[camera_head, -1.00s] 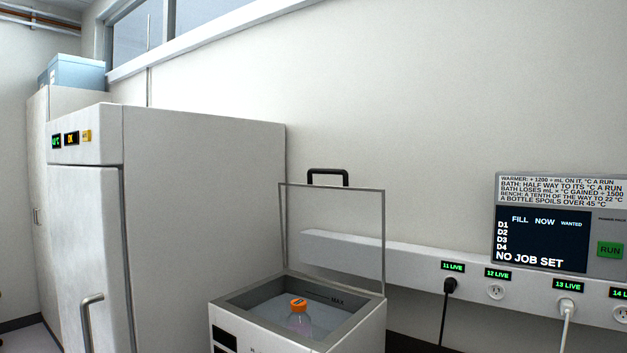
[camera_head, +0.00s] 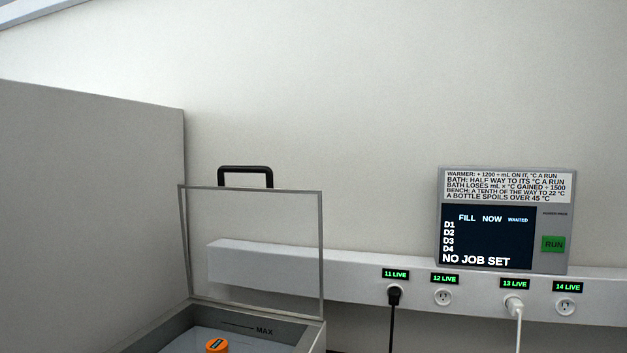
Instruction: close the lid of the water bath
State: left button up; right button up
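The water bath (camera_head: 312,337) stands at the bottom left of the head view, cut off by the lower edge. Its clear, grey-framed lid (camera_head: 321,255) stands open and upright at the back of the bath. A black handle (camera_head: 245,170) sits on the lid's top edge. An orange-capped bottle (camera_head: 216,346) is in the bath, near the MAX mark; only its cap shows. Neither of my grippers is in view.
A large white cabinet (camera_head: 90,210) stands at the left of the bath. Behind and to the right runs a white socket rail (camera_head: 345,261) with a black plug (camera_head: 394,295) and a white plug (camera_head: 514,302). A control panel (camera_head: 505,222) above it reads NO JOB SET.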

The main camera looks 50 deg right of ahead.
aim_at(221, 171)
jog(key=z, duration=1.15)
jog(key=k+j, duration=0.15)
jog(key=j, duration=0.25)
